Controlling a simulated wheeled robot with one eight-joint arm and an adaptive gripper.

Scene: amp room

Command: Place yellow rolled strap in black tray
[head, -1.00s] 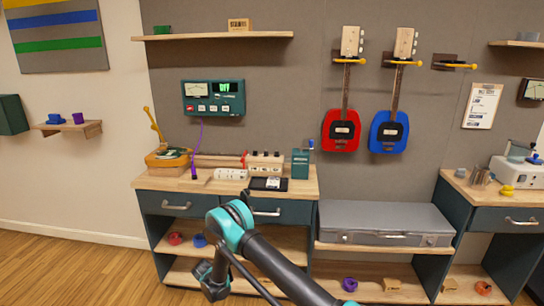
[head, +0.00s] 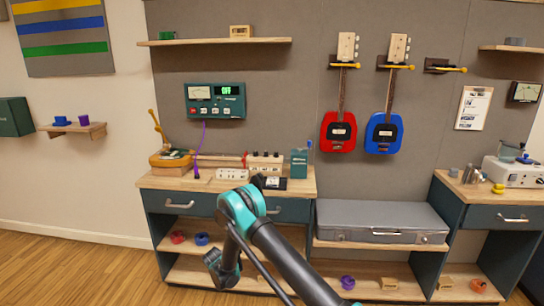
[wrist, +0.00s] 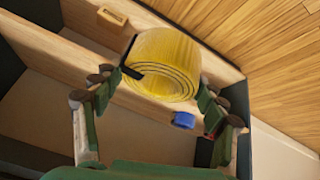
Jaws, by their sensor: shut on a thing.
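The yellow rolled strap (wrist: 165,60) sits between the fingers of my gripper (wrist: 163,82) in the wrist view, its spiral end facing the camera. The gripper is shut on it. In the head view my gripper (head: 222,270) hangs low in front of the open bench shelves, and the strap cannot be made out there. A flat black tray (head: 274,184) lies on the left bench top near its right end, partly hidden behind my arm, with a small pale item on it.
Lower shelves hold red (head: 178,237) and blue (head: 202,239) rolls. A grey case (head: 380,218) lies on the right.

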